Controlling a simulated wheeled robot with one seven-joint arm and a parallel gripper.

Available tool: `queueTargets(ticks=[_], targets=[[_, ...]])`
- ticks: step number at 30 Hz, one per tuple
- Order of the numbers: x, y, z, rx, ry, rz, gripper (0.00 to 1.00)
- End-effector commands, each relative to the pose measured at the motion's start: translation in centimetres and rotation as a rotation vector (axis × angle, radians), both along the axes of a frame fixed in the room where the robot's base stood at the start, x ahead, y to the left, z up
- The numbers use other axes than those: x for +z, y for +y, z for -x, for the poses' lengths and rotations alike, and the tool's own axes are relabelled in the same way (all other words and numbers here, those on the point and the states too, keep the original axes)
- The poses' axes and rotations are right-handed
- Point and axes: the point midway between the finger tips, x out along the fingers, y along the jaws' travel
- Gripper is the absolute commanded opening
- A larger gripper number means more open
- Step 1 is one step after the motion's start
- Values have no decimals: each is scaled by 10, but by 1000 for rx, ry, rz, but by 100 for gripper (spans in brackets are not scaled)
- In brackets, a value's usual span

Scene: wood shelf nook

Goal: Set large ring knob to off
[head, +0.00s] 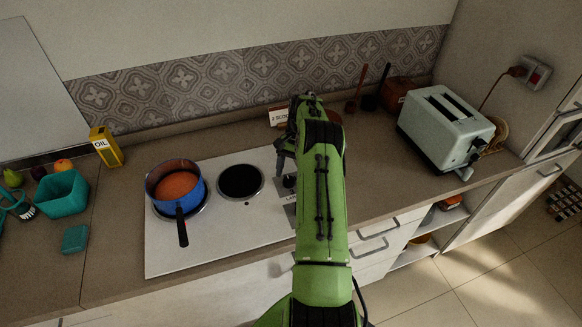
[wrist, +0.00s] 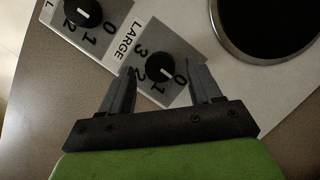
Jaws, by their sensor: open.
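The large ring knob (wrist: 161,67) is a black round dial on a grey plate marked LARGE, with numbers around it. It lies ahead of my gripper (wrist: 160,76), between the lines of its two fingers. The fingers are apart, and I see nothing held between them. I cannot clearly tell which number the knob points to. In the head view my gripper (head: 283,150) hangs over the right side of the white cooktop (head: 225,245). A dark knob (head: 289,181) shows just below it, and my arm hides part of the control panel.
A second knob (wrist: 83,13) sits close to the left in the wrist view. A blue pot (head: 160,193) with orange contents stands on the left ring; the dark ring (head: 240,181) is bare. A toaster (head: 440,125) stands at the right.

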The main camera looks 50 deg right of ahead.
Motion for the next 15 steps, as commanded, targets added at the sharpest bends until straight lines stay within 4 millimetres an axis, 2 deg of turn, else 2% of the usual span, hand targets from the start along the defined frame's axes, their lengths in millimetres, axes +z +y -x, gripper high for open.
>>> queueTargets(ticks=[6,10,15], targets=[[41,-17,-6,0,-4,3,63],[53,-21,-7,-1,-3,2,63],[58,-23,-7,0,-3,1,63]])
